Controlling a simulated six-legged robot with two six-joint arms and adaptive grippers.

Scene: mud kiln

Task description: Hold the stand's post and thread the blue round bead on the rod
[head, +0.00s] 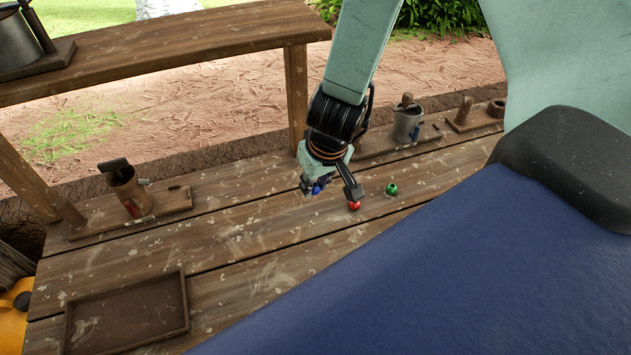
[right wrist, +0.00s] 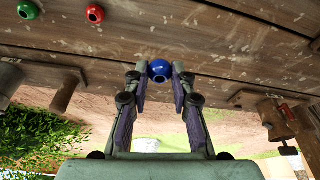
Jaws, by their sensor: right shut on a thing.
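My right gripper (head: 320,184) is shut on the blue round bead (head: 317,189), just over the table in the head view. In the right wrist view the blue bead (right wrist: 160,71) sits between the two fingertips, with a dark hole facing the camera. A thick brown upright (head: 128,190) stands on a wooden base (head: 165,209) at the left of the table, with a dark piece across its top. I cannot tell whether it is the stand's post, and no bare rod shows clearly. My left gripper is out of view.
A red bead (head: 354,206) and a green bead (head: 391,189) lie right of the gripper. A grey can (head: 407,126) and short wooden pegs (head: 462,111) stand along the back right. An empty tray (head: 183,290) lies front left. The middle planks are clear.

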